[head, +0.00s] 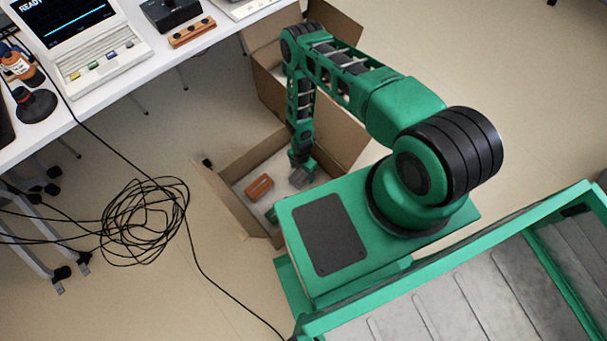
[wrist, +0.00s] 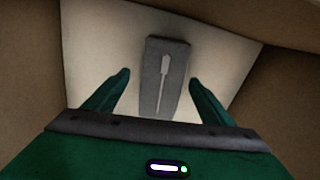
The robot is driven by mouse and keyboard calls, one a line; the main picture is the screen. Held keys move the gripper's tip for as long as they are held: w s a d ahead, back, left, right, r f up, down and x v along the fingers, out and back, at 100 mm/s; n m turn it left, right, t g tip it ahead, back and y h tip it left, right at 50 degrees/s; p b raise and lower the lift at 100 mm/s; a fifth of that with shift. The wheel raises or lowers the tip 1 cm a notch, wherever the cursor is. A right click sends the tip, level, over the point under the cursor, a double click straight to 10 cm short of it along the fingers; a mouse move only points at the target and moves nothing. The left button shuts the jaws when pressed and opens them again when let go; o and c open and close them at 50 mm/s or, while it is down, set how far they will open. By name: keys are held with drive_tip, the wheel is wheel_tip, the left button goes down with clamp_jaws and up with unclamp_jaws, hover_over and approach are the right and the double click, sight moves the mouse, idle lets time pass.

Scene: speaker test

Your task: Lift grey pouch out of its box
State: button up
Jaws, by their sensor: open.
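The grey pouch (wrist: 152,88) lies on the pale floor of a cardboard box (wrist: 221,60) in the wrist view. It has a lighter long mark down its middle. My gripper (wrist: 159,78) is open, with one green finger on each side of the pouch in the picture. Neither finger visibly touches it; the height gap is hard to judge. In the head view my gripper (head: 301,178) reaches down into the open box (head: 223,200), at its right part. A small grey patch by the gripper may be the pouch, mostly hidden by it.
An orange-brown block (head: 259,187) lies in the same box, left of my gripper. A green thing (head: 271,215) shows near the box's front. Another open box (head: 262,77) stands behind. A tangled black cable (head: 145,220) lies on the floor left, below a white table (head: 110,92).

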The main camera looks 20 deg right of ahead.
sight(301, 172)
drive_tip(key=shift+f, duration=0.6)
drive_tip(key=shift+c, duration=0.7)
drive_tip(key=c, duration=1)
drive_tip(key=shift+r, duration=0.5)
drive_tip(key=r, duration=0.3)
drive_tip(key=shift+a+r, duration=0.35)
drive_tip(key=a+r, duration=0.2)
drive_tip(key=a, duration=0.1)
drive_tip(key=a+r, duration=0.2)
drive_tip(key=a, duration=0.2)
drive_tip(key=a+r, duration=0.2)
drive_tip(key=a, duration=0.2)
drive_tip(key=shift+w+r, duration=0.15)
drive_tip(key=shift+r, duration=0.05)
